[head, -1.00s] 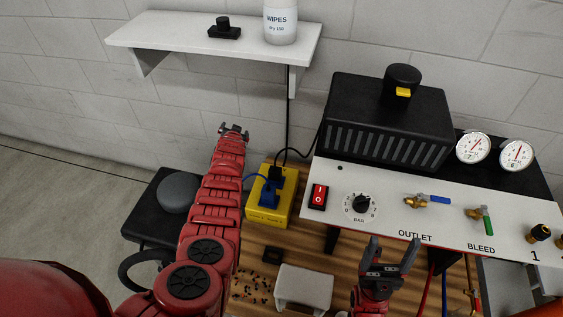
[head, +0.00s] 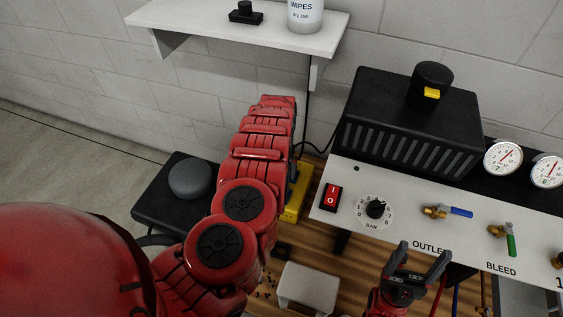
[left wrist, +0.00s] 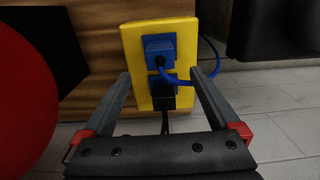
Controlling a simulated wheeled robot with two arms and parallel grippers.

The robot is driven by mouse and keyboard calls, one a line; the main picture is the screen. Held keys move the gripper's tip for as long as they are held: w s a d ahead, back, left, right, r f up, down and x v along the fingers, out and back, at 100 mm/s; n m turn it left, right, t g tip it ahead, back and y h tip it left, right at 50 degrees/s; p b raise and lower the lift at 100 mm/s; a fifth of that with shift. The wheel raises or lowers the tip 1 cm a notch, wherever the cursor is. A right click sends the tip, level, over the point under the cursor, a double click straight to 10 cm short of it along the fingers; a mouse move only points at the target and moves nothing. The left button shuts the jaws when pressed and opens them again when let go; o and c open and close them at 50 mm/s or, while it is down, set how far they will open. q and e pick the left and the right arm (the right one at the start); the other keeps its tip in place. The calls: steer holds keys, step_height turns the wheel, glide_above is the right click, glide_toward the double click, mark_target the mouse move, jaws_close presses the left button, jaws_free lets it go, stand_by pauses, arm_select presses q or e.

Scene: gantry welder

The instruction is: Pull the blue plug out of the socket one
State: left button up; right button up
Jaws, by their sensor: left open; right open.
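The yellow socket box (left wrist: 187,32) fills the middle of the left wrist view. The blue plug (left wrist: 158,50) sits in its upper socket with a blue cord curving right. A black plug (left wrist: 162,94) sits in the socket below. My left gripper (left wrist: 160,74) is open, with its fingers to the left and right of the box's lower half and nothing held. In the head view my left arm covers most of the yellow box (head: 298,197) and hides the blue plug and the left gripper. My right gripper (head: 424,252) is open and empty near the panel's lower edge.
The panel with a red switch (head: 331,197), a dial (head: 375,209) and valves stands right of the box. A black vented unit (head: 410,120) is behind it. A shelf (head: 185,17) is above. A grey-white block (head: 308,287) stands on the wooden bench.

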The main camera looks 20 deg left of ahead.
arm_select(q)
step_height(320, 180, down, 6)
steer(key=shift+a+f+b, duration=0.1)
steer(key=shift+f+b, duration=0.1)
steer(key=shift+b, duration=0.55)
step_height(320, 180, down, 5)
steer(key=b, duration=0.3)
steer(key=shift+r, duration=0.2)
steer(key=shift+f+b, duration=0.6)
steer(key=shift+f, duration=0.05)
